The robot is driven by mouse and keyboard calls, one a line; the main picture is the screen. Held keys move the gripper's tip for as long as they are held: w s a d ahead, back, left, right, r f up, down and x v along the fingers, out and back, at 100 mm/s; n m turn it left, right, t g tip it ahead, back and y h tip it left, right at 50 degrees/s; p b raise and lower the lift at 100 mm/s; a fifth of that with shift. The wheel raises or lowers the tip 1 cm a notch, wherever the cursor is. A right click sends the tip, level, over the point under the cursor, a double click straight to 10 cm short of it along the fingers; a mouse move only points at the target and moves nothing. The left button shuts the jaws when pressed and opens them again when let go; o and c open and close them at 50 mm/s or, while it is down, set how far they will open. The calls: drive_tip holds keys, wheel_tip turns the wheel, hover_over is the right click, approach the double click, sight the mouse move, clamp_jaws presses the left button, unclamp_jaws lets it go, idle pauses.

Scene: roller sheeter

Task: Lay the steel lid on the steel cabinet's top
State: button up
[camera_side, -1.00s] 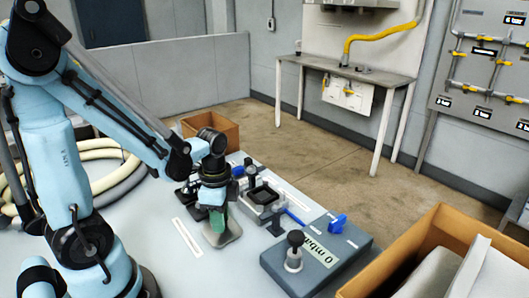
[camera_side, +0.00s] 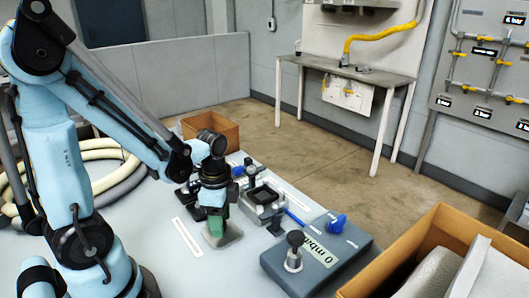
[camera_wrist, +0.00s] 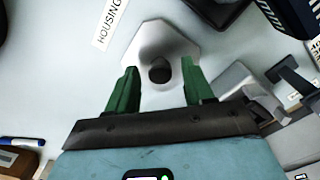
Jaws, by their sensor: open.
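The steel lid (camera_wrist: 148,32) is a pale grey plate with cut corners and a dark round knob. It lies flat on the bench; in the side view (camera_side: 228,238) it is partly hidden by my gripper. My gripper (camera_wrist: 159,68) is open, pointing down over the lid, with one green finger on each side of the knob. The wrist view does not show clearly whether the fingers touch it. What looks like the steel cabinet (camera_side: 252,210), a small grey box with a dark square opening on top, stands just right of my gripper in the side view.
A grey gauge box (camera_side: 318,262) with a black knob and blue handle stands at the bench's front right. A marker (camera_wrist: 22,142) lies at the wrist view's lower left.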

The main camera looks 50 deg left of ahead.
wheel_tip(320, 180, up, 12)
drive_tip(key=w+d+n+t, duration=0.3)
drive_tip(key=d+n+t, duration=0.3)
drive_tip(key=n, duration=0.3)
drive_tip(key=shift+t, duration=0.6)
drive_tip(key=shift+w+f, duration=0.1)
idle(1.2)
